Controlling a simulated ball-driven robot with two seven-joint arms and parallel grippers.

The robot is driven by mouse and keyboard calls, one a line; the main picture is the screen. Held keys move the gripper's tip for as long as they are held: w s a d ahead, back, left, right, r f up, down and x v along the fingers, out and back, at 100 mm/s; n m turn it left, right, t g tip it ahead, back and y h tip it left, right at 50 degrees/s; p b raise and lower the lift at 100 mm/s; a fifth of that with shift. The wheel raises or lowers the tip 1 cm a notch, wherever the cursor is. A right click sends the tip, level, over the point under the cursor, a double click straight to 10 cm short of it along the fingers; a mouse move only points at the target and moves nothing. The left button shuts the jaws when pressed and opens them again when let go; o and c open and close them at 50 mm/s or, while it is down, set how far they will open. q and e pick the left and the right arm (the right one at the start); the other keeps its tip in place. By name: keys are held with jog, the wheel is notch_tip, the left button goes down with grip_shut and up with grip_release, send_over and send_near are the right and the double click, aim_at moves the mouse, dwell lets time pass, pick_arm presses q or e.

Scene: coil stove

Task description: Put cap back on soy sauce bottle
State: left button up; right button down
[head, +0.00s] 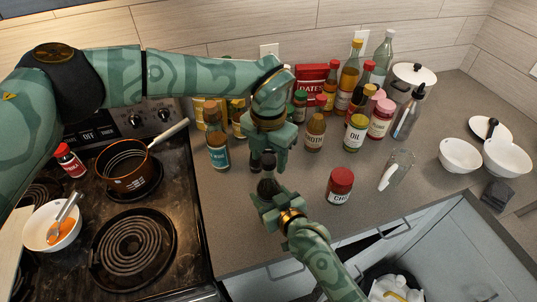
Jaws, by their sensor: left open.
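My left gripper (262,162) reaches down from above, open, with its dark fingers slightly apart over the counter. My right gripper (268,188) comes up from the bottom, just below the left one. A dark shape sits between the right gripper's jaws; I cannot tell whether it is its fingers or part of a dark bottle. The two grippers nearly meet. I cannot make out a loose cap, and no bottle can be read as soy sauce. The grippers and the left wrist hide part of the counter.
A blue-labelled bottle (217,146) stands left of the grippers. A broth bottle (314,133), an oil bottle (355,134) and a red-lidded jar (340,186) stand right. More bottles crowd the back. The stove (178,210) holds a pan (127,170).

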pick_arm(q)
jog(key=shift+r, duration=2.25)
jog(key=shift+c, duration=0.3)
notch_tip(320, 180, up, 4)
jog(key=shift+f+n, duration=0.25)
jog(key=shift+n, duration=0.65)
jog(key=shift+f, duration=4.05)
